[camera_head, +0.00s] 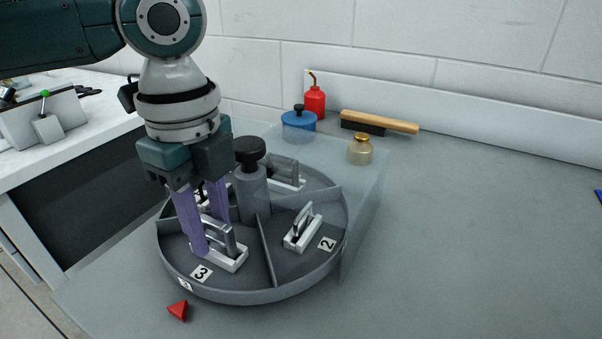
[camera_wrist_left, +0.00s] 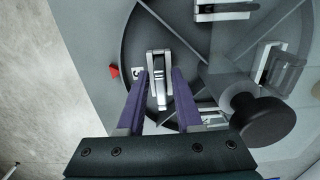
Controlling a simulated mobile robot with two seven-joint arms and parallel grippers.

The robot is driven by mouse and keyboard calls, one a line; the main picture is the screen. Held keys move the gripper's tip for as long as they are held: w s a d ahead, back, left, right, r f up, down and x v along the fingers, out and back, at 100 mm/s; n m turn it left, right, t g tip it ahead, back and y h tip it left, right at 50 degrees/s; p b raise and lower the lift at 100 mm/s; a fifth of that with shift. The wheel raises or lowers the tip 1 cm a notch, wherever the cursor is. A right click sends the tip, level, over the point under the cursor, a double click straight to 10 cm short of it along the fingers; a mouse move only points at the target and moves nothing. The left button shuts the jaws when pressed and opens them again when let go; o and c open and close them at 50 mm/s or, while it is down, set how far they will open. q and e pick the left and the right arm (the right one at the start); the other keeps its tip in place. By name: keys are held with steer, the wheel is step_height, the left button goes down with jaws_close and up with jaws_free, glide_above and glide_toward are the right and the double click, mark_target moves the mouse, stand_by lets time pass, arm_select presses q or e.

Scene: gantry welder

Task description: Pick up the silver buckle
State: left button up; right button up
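A silver buckle (camera_head: 232,252) stands on a white base in the compartment marked 3 of a round grey divided tray (camera_head: 222,293). It also shows in the left wrist view (camera_wrist_left: 159,66). My left gripper (camera_head: 210,238) points down over this compartment, its two purple fingers open. In the left wrist view the fingers (camera_wrist_left: 160,78) stand apart on either side of the buckle, with gaps visible. In the head view the near finger hides part of the buckle. A similar buckle (camera_head: 302,229) sits in compartment 2, and another (camera_head: 287,172) lies farther back. My right gripper is not in view.
A post with a black knob (camera_head: 250,152) rises from the tray's centre, beside my left gripper. A red pointer (camera_head: 178,310) lies in front of the tray. A red bottle (camera_head: 315,103), blue pot (camera_head: 298,126), brush (camera_head: 380,122) and small jar (camera_head: 360,150) stand behind.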

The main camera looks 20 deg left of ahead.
arm_select(q)
jaws_close()
steer(key=shift+r, duration=0.1)
stand_by(0.4)
